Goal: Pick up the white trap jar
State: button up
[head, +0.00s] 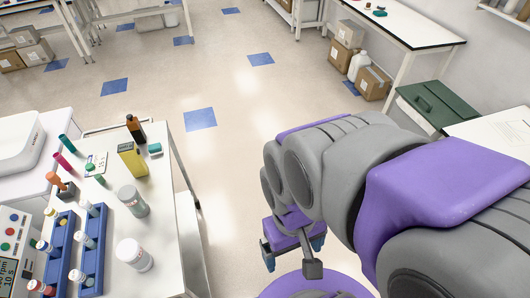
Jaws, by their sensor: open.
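A white jar (134,255) with a white lid stands upright near the front right of the bench top (168,230) at left. It looks like the trap jar. A second, greyish translucent jar (133,201) stands just behind it. My gripper (290,262) hangs over the floor to the right of the bench, clear of both jars. It is open, and I see nothing between its fingers. My arm comes in from the right.
Behind the jars are a yellow device (132,159), a brown bottle (136,129) and a small teal item (155,149). Blue racks (91,259) with capped tubes stand left of the jars. Floor right of the bench is open.

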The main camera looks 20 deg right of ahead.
aim_at(128, 251)
jog(key=u, duration=2.8)
jog(key=z, duration=1.35)
jog(key=j+z, duration=0.2)
jog(key=j, duration=0.15)
jog(key=k+j+z, duration=0.1)
jog(key=j+z, duration=0.15)
jog(key=j, duration=0.15)
jog(key=k+j+z, duration=0.2)
jog(key=j, duration=0.15)
jog(key=i, duration=0.05)
